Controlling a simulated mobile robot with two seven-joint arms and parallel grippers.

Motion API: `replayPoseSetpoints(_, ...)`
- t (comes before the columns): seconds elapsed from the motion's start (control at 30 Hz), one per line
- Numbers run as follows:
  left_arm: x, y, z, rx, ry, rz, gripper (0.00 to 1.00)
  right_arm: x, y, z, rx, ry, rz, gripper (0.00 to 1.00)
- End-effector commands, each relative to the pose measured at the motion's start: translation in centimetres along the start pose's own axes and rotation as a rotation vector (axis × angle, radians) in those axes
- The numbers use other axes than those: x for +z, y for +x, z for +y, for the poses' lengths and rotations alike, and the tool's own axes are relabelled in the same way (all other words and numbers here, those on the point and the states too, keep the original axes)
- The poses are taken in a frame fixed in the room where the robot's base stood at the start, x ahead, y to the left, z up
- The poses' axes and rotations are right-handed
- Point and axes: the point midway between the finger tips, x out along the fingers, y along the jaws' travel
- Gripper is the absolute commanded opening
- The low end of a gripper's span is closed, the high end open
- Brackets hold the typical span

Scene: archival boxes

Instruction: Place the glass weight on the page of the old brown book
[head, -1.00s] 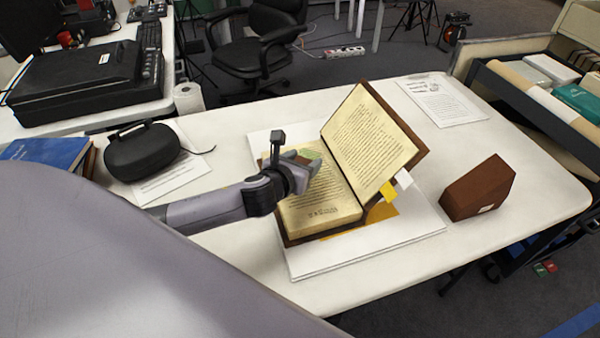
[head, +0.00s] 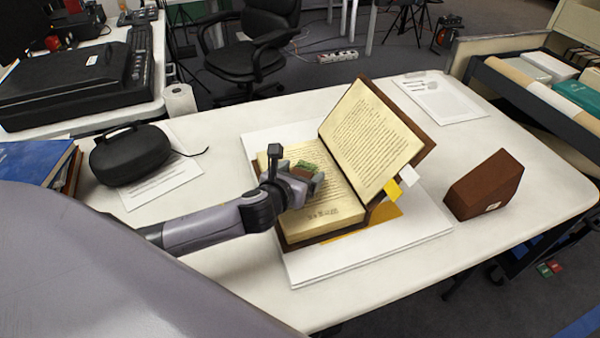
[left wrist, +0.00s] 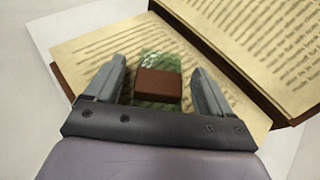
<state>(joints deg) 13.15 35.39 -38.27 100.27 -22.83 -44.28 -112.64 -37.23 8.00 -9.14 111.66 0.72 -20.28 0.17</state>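The old brown book (head: 326,231) lies open on a white board, its right side raised at a slant. The glass weight, a green block with a brown face, is at the left page (head: 325,190) and shows best in the left wrist view (left wrist: 150,62). My left gripper (head: 299,181) is over that page. In the left wrist view my left gripper (left wrist: 157,85) is open, with a finger on either side of the weight and gaps between. The weight appears to rest on the page, partly hidden by the gripper in the head view. My right gripper is out of view.
A brown wedge (head: 485,187) stands right of the book. A black case (head: 130,155) and blue book (head: 35,163) are at the left. Paper sheets lie on the white table (head: 400,285). Yellow and white tabs stick out of the brown book. The table's front right is clear.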

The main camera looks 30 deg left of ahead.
Motion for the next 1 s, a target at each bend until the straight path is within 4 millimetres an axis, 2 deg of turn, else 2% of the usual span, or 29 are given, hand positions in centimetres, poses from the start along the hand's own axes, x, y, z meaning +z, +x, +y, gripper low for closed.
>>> replayPoseSetpoints(0.27, 0.4, -0.1, 0.0, 0.000, -0.001, -0.001, 0.83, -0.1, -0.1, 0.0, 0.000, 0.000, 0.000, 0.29)
replayPoseSetpoints(0.37, 0.2, -0.8, 0.1, 0.001, 0.001, 0.002, 0.83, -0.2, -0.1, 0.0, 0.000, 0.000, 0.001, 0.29)
replayPoseSetpoints(0.8, 0.2, -8.0, 0.0, -0.001, 0.001, 0.002, 0.83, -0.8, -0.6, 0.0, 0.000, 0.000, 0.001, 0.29)
replayPoseSetpoints(1.0, 0.2, -10.8, 0.0, 0.000, 0.001, 0.002, 0.83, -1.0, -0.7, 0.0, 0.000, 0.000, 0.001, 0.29)
